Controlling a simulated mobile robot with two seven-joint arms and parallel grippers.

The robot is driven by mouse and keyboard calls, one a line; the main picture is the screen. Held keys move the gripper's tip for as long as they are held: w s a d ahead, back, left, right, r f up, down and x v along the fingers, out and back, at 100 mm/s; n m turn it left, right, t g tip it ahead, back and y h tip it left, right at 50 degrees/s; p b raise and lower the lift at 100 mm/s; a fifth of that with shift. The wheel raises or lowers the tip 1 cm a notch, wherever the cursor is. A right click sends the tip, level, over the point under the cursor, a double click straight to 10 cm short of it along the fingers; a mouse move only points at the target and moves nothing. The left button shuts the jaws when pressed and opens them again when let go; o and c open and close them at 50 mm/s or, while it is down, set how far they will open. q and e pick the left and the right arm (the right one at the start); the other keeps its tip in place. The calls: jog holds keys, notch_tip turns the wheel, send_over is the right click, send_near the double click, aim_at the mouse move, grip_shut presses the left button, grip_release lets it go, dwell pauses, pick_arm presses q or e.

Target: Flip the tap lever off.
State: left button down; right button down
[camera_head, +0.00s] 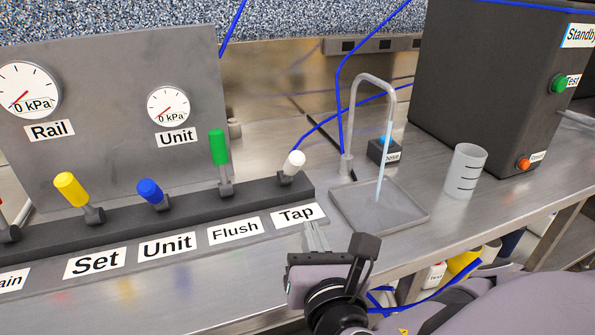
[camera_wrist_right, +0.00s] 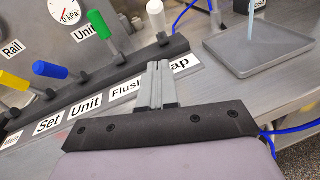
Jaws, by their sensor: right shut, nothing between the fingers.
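The tap lever has a white knob (camera_head: 293,160) and stands tilted on the dark lever rail, behind the "Tap" label (camera_head: 298,214). It also shows in the right wrist view (camera_wrist_right: 156,18). The curved tap spout (camera_head: 372,82) has a pale blue stream of water (camera_head: 382,165) falling into a shallow square tray (camera_head: 345,215). My right gripper (camera_head: 314,232) is shut and empty, in front of the tap lever and apart from it in the head view. In the right wrist view its fingertips (camera_wrist_right: 158,66) point toward the lever's base. My left gripper is not in view.
Green (camera_head: 218,148), blue (camera_head: 150,191) and yellow (camera_head: 71,189) levers stand left along the rail. A clear graduated beaker (camera_head: 464,172) and a large dark box (camera_head: 480,80) stand at the right. Blue tubing (camera_head: 340,95) runs behind the tap.

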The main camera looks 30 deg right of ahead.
jog(key=shift+s, duration=0.1)
jog(key=b, duration=0.5)
send_near(297, 167)
jog(key=w+d+f, duration=0.1)
jog(key=w+f, duration=0.2)
jog(key=shift+w+d+r+p, duration=0.25)
jog(key=shift+w+r, duration=0.15)
jog(key=shift+w, duration=0.1)
jog(key=shift+w+d+r+p, duration=0.15)
jog(key=shift+w+r+p, duration=0.05)
jog(key=shift+w+r, duration=0.25)
jog(key=shift+w+d+r, duration=0.2)
jog(key=shift+w+d, duration=0.05)
jog(key=shift+w, duration=0.15)
jog(key=shift+d, duration=0.1)
